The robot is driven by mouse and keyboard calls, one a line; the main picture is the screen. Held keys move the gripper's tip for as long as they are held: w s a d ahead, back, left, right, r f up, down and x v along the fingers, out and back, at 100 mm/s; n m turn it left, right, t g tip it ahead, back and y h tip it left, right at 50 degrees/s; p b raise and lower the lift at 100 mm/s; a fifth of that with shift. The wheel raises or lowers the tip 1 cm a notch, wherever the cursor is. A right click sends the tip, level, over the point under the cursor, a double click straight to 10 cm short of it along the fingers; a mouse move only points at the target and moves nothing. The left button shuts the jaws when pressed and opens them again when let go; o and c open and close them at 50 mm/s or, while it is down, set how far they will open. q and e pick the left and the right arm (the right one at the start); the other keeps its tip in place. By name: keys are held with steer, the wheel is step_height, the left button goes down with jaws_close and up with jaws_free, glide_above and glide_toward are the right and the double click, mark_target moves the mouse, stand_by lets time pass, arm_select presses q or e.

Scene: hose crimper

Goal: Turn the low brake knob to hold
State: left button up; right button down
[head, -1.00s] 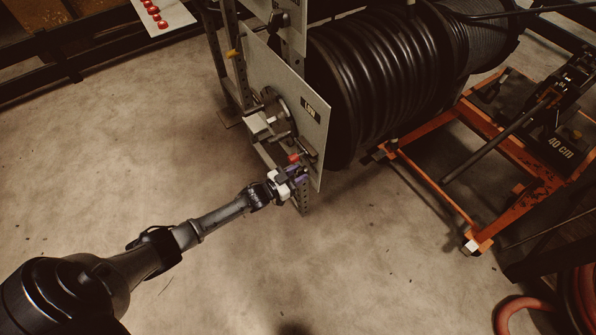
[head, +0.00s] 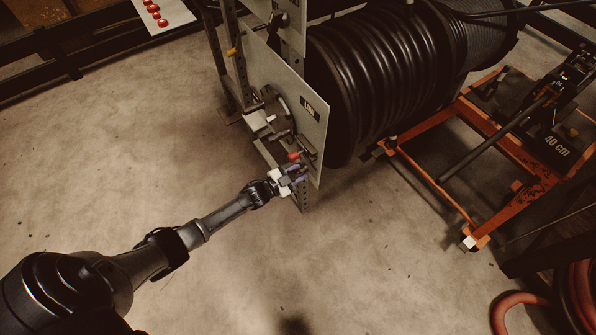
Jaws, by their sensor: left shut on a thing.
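The grey panel marked LOW (head: 318,140) hangs upright on a perforated metal frame beside the hose reel. A small red part (head: 293,156) sits near the panel's lower edge. My left gripper (head: 292,178) reaches in from the left, just below the red part at the panel's lower corner. It is shut on a small part there, which appears to be the low brake knob; the fingers largely hide it, and its turned position cannot be read. Pale and grey fittings (head: 258,120) stand out from the panel's face above the gripper. My right gripper is not in view.
A large black ribbed hose reel (head: 380,80) stands behind the panel. An orange lift cart (head: 510,205) marked 40 cm is at the right. A red hose (head: 515,302) lies at the lower right. The concrete floor at left and centre is clear.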

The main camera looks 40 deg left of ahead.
arm_select(q)
steer(key=o, duration=0.6)
steer(key=shift+s+a, duration=0.15)
steer(key=shift+s, duration=0.2)
steer(key=p+v, duration=0.5)
steer(key=v, duration=0.8)
